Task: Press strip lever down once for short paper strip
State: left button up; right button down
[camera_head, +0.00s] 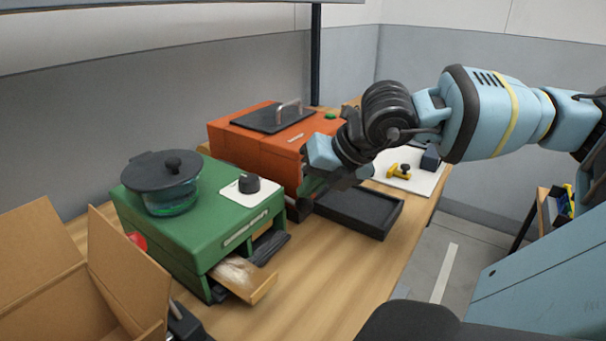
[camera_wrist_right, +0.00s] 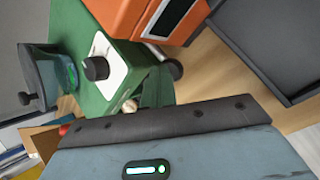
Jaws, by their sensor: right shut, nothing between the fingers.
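A green machine (camera_head: 150,222) stands on the wooden table; it also shows in the wrist view (camera_wrist_right: 92,28). Its top carries a white plate with a black knob (camera_head: 249,183), also in the wrist view (camera_wrist_right: 96,68). A dark lever-like part (camera_head: 270,248) sticks out of its front right opening; I cannot tell for sure that it is the strip lever. A tray with pale, crinkled material (camera_head: 238,272) juts out beside it. My right gripper (camera_head: 306,204) is shut and empty, between the green and orange machines, above the table. I cannot tell whether it touches anything. My left gripper is not in view.
A lidded glass pot (camera_head: 168,184) sits on the green machine. An orange machine (camera_head: 262,150) stands behind, with a black tray (camera_head: 358,211) to its right. An open cardboard box (camera_head: 62,290) is at front left. The table's front middle is clear.

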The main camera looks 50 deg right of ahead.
dwell(0.8)
jog(key=shift+w+r+p, duration=0.1)
jog(key=shift+r+p, duration=0.35)
jog(key=shift+r, duration=0.5)
jog(key=shift+w+r+p, duration=0.25)
jog(key=shift+r+p, duration=0.5)
jog(key=shift+r, duration=0.45)
jog(key=shift+w+r+p, duration=0.1)
jog(key=shift+r+p, duration=0.75)
jog(key=shift+p, duration=0.05)
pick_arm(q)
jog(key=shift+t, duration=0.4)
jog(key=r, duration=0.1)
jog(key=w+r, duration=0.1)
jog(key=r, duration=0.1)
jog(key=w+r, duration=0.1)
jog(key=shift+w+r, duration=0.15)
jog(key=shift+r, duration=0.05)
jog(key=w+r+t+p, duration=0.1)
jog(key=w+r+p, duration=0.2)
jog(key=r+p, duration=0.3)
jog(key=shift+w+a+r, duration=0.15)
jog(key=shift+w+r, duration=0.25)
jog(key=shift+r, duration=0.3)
pick_arm(e)
jog(key=r, duration=0.5)
jog(key=shift+w, duration=0.4)
